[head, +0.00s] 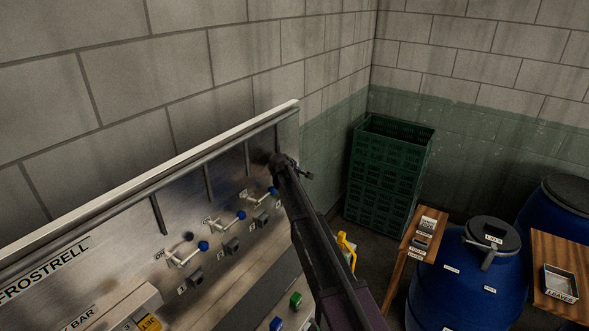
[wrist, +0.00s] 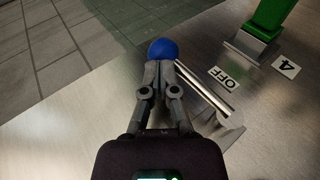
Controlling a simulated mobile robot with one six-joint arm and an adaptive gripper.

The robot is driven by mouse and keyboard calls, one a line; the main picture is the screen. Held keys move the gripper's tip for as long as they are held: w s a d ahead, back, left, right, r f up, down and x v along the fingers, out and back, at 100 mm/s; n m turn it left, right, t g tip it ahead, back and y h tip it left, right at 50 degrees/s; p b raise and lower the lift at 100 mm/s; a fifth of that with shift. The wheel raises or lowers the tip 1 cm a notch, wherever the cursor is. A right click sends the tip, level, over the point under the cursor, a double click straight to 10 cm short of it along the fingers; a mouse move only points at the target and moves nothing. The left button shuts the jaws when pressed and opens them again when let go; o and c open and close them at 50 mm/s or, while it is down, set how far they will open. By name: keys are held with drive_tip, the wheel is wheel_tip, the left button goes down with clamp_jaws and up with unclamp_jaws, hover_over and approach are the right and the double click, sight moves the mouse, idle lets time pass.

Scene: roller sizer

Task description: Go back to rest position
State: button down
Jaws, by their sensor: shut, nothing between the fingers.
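My gripper (wrist: 158,82) is in the middle of the wrist view, its fingers shut together with nothing between them. The fingertips are at a blue ball knob (wrist: 162,47), which sits at the end of a metal lever (wrist: 203,88); I cannot tell whether they touch it. The lever's base is beside an "OFF" label (wrist: 224,76) and a "4" label (wrist: 286,67). In the head view my dark arm (head: 322,235) reaches up to the far end of the steel panel (head: 225,170); the gripper's fingers are not clear there.
Several blue-knobbed levers (head: 203,246) line the panel. A green part (wrist: 268,25) stands close by in the wrist view. Green crates (head: 388,178) stand in the corner. A blue barrel (head: 468,285) and wooden tables (head: 402,262) are at right.

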drive_tip(key=s+d+f+m+g+b, duration=0.35)
drive_tip(key=s+d+f, duration=0.3)
drive_tip(key=s, duration=0.45)
drive_tip(key=s+d+f+m+g+y+b, duration=0.1)
drive_tip(key=s+d+f+m+g+b, duration=0.25)
drive_tip(key=s+d, duration=0.5)
drive_tip(key=s+d+f+m+g+b, duration=0.15)
drive_tip(key=s+d+f+b, duration=0.45)
drive_tip(key=s, duration=0.7)
drive_tip(key=s+f+m+g+y, duration=0.1)
drive_tip(key=s+f+m, duration=0.1)
drive_tip(key=s, duration=0.5)
drive_tip(key=s+d+f+m+g+y+b, duration=0.1)
drive_tip(key=s+f+m, duration=0.1)
drive_tip(key=s+f, duration=0.2)
drive_tip(key=s, duration=0.3)
drive_tip(key=shift+s, duration=0.35)
drive_tip(key=shift+a, duration=0.1)
